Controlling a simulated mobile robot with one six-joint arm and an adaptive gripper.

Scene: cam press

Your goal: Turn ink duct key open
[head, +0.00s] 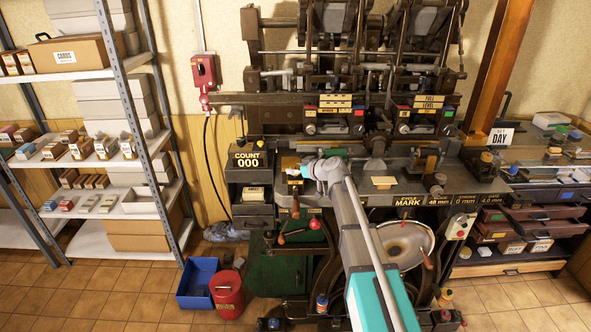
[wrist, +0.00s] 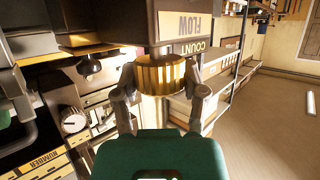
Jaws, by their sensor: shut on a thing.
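A ribbed brass knob (wrist: 163,72) sits under a dark housing (wrist: 180,20) with a "FLOW" label in the wrist view. It appears to be the ink duct key. My gripper (wrist: 162,92) is shut on this knob, with one grey finger on each side. In the head view my arm reaches to the left front of the press (head: 350,125). The knob and the fingertips cannot be made out there. No mark showing how far the key is turned can be read.
The "COUNT 000" box (head: 249,162) stands just left of my arm's end. A handwheel (head: 403,243) is below the bed. A blue bin (head: 198,283) and a red can (head: 227,294) stand on the floor. Shelves (head: 100,130) are at the left, with open floor before them.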

